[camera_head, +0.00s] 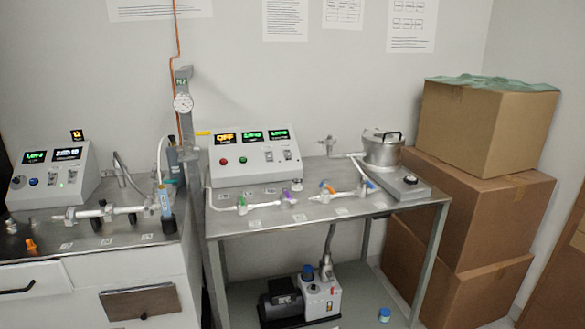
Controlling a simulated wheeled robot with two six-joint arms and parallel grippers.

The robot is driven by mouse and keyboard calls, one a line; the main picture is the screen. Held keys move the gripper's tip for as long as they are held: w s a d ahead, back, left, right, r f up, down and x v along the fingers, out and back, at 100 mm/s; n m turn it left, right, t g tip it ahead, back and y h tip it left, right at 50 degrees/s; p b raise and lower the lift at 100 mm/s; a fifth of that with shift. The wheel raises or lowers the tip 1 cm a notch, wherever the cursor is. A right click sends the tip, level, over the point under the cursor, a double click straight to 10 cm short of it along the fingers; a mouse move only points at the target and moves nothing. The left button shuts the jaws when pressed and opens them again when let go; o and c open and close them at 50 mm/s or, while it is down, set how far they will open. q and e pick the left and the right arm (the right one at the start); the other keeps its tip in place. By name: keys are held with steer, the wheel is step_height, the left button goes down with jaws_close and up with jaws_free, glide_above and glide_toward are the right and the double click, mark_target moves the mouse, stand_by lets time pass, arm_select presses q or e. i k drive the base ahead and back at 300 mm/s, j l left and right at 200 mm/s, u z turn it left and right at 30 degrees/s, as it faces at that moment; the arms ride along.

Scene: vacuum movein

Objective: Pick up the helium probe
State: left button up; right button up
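A slim pen-like tool with a blue and yellow body (165,200) stands upright at the right edge of the left bench, and looks like the helium probe. Its lower end is at a dark holder (168,224). A thin pale hose (159,150) rises from its top and bends towards the grey post (184,120) behind, which carries a round gauge (183,103) and an orange line. Neither of my grippers shows in the head view. Nothing is seen touching the probe.
White piping (110,212) lies on the left bench (35,249) beside the probe, near a control box (55,174). The right table (290,224) holds another control box (255,157), valves and a metal pot (382,150). A pump (318,295) sits below. Cardboard boxes (480,130) are stacked at right.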

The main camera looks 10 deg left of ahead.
mark_target(163, 200)
steer(key=u, duration=1.2)
